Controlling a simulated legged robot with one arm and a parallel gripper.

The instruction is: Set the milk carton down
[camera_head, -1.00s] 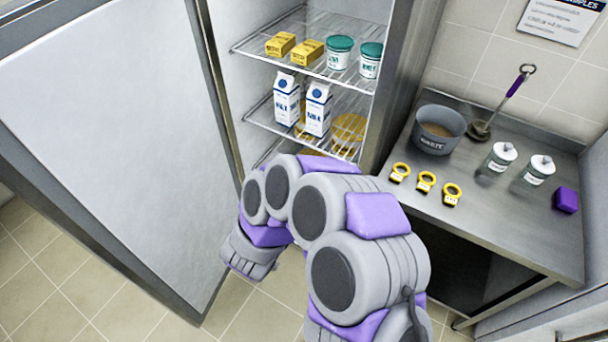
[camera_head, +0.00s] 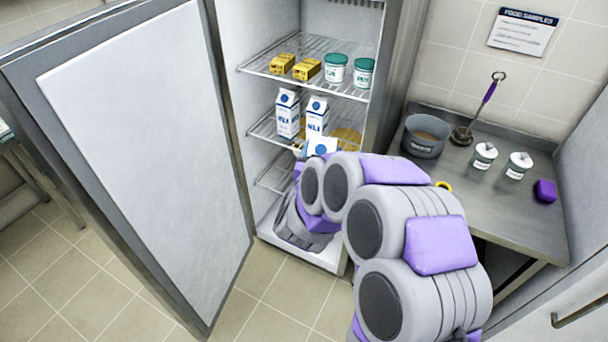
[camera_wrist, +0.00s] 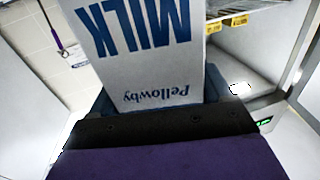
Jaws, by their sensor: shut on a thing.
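A white and blue milk carton (camera_wrist: 145,50) fills the upper middle of the wrist view, its MILK lettering upside down. My gripper (camera_wrist: 155,120) is shut on it. In the head view, the top of this carton (camera_head: 321,147) shows above my arm, in front of the open fridge's shelves; the rest of it and my gripper's fingers are hidden behind the arm. I cannot tell whether the carton touches a shelf. Two similar milk cartons, a left one (camera_head: 287,114) and a right one (camera_head: 316,117), stand upright on the middle wire shelf (camera_head: 265,127).
The fridge door (camera_head: 135,130) stands open on the left. The upper shelf (camera_head: 262,62) bears yellow packs (camera_head: 307,69) and green-lidded tubs (camera_head: 336,70). Something round and yellow is partly hidden right of the cartons. A steel counter (camera_head: 520,215) on the right holds a grey pot (camera_head: 425,136) and jars.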

